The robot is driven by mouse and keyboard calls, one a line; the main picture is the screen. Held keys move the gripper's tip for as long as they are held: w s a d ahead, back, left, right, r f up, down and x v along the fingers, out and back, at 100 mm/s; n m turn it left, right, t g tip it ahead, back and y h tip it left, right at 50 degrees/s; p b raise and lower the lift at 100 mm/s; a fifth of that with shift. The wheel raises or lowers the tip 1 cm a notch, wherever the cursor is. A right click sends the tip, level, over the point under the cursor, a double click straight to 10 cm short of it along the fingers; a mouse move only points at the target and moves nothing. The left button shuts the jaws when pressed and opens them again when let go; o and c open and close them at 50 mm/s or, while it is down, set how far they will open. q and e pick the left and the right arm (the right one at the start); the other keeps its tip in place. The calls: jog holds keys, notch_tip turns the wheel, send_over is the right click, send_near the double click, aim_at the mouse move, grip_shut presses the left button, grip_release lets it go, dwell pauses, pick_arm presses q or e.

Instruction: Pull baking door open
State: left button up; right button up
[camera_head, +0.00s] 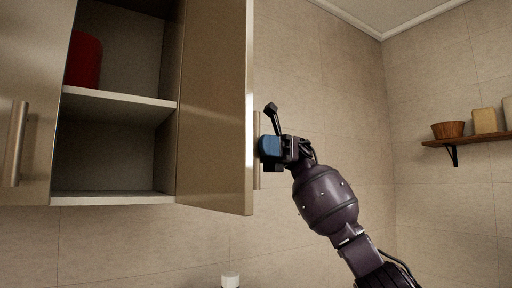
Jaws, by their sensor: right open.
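The cabinet door (214,104) is swung open, with its face turned to the right and its inner side toward the shelves. Its long metal handle (257,172) runs upright along the free edge, partly hidden by my right gripper. My right gripper (266,147) is at the middle of the handle with its blue part against or very close to it. Its jaws are open; I cannot tell whether the handle lies between them. The open cabinet (112,193) shows two shelf levels, with a red container (84,60) on the upper one. My left gripper is not in view.
A second cabinet door with its own handle (17,143) is at the left. A wall shelf (470,139) at the right holds a wooden bowl (448,130) and blocks. A small white-topped item (231,281) shows at the bottom edge.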

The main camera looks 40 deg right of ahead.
jog(key=shift+d, duration=0.1)
jog(key=v, duration=1)
jog(key=shift+d, duration=0.3)
jog(key=shift+w, duration=0.1)
